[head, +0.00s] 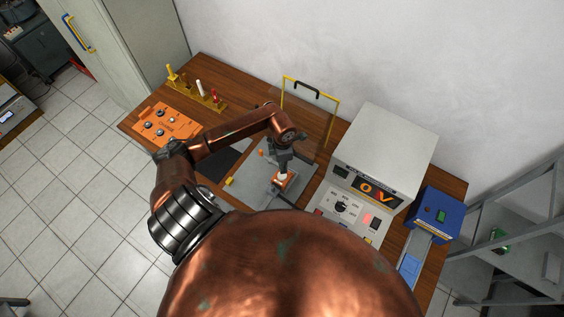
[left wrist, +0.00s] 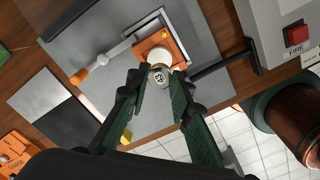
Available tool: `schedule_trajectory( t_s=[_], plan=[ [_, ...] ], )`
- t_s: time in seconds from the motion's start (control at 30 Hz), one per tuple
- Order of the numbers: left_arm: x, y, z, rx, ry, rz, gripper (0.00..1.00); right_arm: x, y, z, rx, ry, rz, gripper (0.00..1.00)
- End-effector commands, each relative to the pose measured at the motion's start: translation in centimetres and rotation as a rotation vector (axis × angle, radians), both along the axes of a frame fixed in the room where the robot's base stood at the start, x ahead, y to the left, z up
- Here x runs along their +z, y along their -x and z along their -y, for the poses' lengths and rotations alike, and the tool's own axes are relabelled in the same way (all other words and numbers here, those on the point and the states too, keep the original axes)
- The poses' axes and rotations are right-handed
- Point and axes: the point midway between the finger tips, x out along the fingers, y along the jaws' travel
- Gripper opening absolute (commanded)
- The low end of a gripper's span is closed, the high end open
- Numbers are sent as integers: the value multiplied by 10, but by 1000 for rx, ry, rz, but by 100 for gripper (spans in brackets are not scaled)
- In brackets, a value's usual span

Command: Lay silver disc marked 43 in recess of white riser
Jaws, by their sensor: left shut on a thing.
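The silver disc marked 43 (left wrist: 159,77) is between the fingertips of my left gripper (left wrist: 159,80), which is shut on it. In the head view my left gripper (head: 282,163) points down over the white riser (head: 284,175). The white riser also shows in the left wrist view (left wrist: 162,57), just beyond the disc, on an orange block (left wrist: 177,43). The disc covers part of the riser in that view. The recess is hidden, and I cannot tell whether disc and riser touch. My right gripper is in neither view.
A lever with an orange handle (left wrist: 82,76) lies beside the block on a grey plate (left wrist: 110,85). A large grey box reading 0 V (head: 385,150) stands to the right. An orange panel (head: 165,124) and a peg rack (head: 208,97) are at the left.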

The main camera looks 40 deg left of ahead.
Motion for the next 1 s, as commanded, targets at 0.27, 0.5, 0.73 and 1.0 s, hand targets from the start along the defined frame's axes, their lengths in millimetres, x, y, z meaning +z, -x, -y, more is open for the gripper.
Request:
schedule_trajectory(
  t_s=[0.27, 0.5, 0.73, 1.0],
  plan=[
    [-1, 1, -2, 23, 1, 1, 0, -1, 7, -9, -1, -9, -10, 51],
    [-2, 0, -2, 21, -2, 1, 0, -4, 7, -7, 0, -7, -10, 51],
    [-12, 1, -1, 20, -1, 1, 0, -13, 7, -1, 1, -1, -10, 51],
    [-32, 0, -1, 20, -2, 1, 0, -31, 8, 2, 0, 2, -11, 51]
  ],
)
